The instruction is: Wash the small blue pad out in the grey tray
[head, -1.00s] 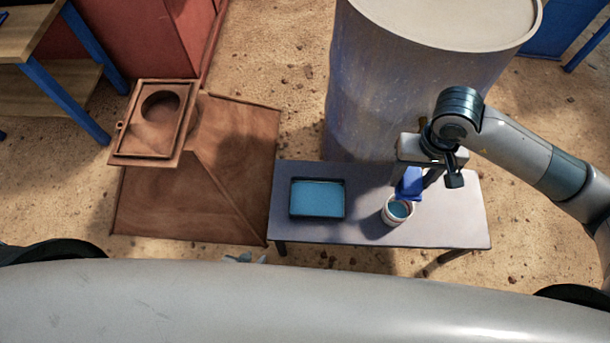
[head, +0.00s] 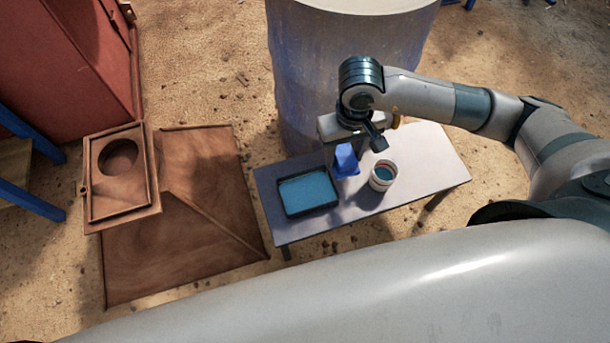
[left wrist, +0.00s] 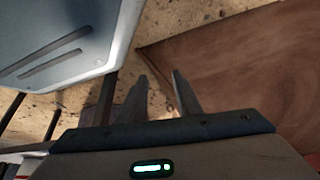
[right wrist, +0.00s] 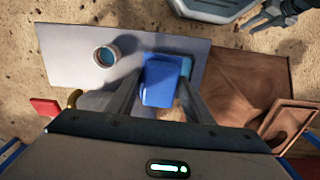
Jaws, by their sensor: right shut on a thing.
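The small blue pad (head: 345,160) is held by my right gripper (head: 347,171), which is shut on it above the table, between the tray and the white cup. The pad also shows between the fingers in the right wrist view (right wrist: 160,82). The grey tray (head: 315,211) has a dark rim and holds blue liquid. It stands at the left of the table, left of the pad. In the right wrist view the pad and a finger hide most of the tray. My left gripper (left wrist: 160,76) is open and empty, with ground and a brown metal sheet beyond its fingers.
A white cup (head: 384,178) with blue liquid stands right of the pad on the small table (head: 430,165). A large drum (head: 340,80) stands just behind the table. A brown metal housing (head: 170,240) lies left of it. The table's right end is clear.

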